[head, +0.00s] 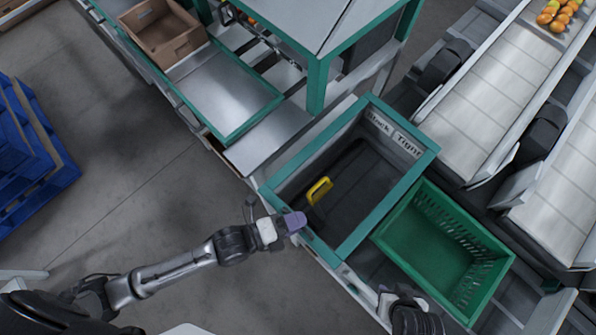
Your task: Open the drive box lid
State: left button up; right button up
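The drive box (347,247) is a box with a teal frame in the middle of the head view. Its dark inside shows through the frame, with a yellow handle (319,190) and the labels "Slack" and "Tight" at the far end. I cannot tell whether a clear lid covers it. My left gripper (294,222) is at the frame's near left edge, its purple tip overlapping the edge in view. Contact and finger gap are unclear. My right gripper (392,300) is low in the view, by the near end of the green crate, its fingers mostly hidden.
A green crate (475,231) stands right of the drive box. A teal-framed table (226,90) with a brown crate (160,32) is at the back left. Blue pallets (28,150) stand far left; the floor between is clear.

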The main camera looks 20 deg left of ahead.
pick_arm(q)
jog(key=shift+w+d, duration=0.25)
grip_shut()
dwell(0.3)
